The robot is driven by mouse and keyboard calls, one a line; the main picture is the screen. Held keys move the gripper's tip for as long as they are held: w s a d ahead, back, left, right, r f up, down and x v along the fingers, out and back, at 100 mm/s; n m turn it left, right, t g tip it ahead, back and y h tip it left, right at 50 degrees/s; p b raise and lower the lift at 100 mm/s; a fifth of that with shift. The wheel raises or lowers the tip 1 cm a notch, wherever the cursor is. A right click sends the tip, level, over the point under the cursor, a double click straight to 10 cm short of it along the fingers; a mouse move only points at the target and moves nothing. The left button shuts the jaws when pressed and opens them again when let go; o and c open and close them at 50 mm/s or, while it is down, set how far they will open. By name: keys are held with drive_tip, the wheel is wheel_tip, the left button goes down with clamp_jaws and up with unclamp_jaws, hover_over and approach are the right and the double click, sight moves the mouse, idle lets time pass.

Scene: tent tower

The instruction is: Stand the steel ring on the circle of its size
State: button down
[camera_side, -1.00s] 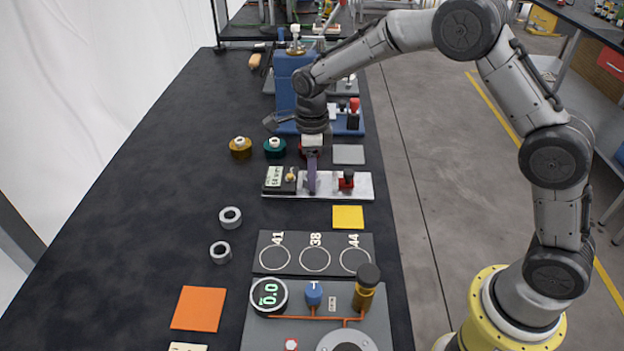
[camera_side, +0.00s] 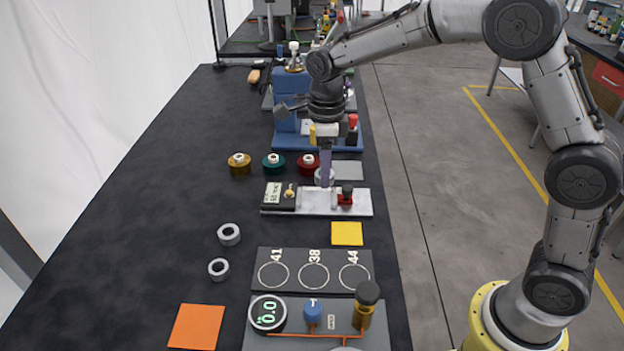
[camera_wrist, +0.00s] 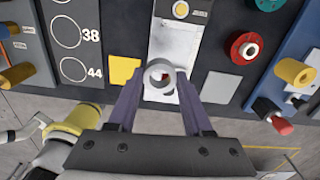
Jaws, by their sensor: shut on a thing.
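A steel ring (camera_wrist: 160,75) is between the two purple fingers of my gripper (camera_wrist: 163,82) in the wrist view, seen with its hole facing the camera. In the side view this ring (camera_side: 324,177) shows partly behind my gripper (camera_side: 326,182), just over the white rail of a gauge. A dark board (camera_side: 313,256) carries three white circles: 41 (camera_side: 261,281), 38 (camera_side: 302,281) and 44 (camera_side: 342,283). The circles look empty. The wrist view shows the 38 and 44 circles at left. Two other grey rings lie on the black table, one farther (camera_side: 221,231) and one nearer (camera_side: 212,267).
The gauge rail (camera_side: 320,204) has a small display (camera_side: 273,192) and a red clamp. Yellow (camera_side: 347,234) and orange (camera_side: 196,327) squares lie nearby. Gold, green and red spools stand behind the gauge. A panel with a dial (camera_side: 267,313) and knobs adjoins the circle board.

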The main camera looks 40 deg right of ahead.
drive_tip(key=s+d+r, duration=0.1)
drive_tip(key=s+r, duration=0.4)
drive_tip(key=s, duration=0.5)
drive_tip(key=s+a+n, duration=0.5)
drive_tip(key=s+a, duration=0.2)
drive_tip(key=a, duration=0.5)
hover_over(273, 274)
drive_tip(key=s, duration=0.1)
drive_tip(key=f, duration=0.8)
drive_tip(key=shift+d+f, duration=0.3)
drive_tip(key=shift+w+a+f, duration=0.25)
drive_tip(key=shift+w+f, duration=0.15)
drive_tip(key=shift+f, duration=1.85)
drive_tip(key=shift+f, duration=0.1)
drive_tip(key=shift+c, duration=1.6)
unclamp_jaws()
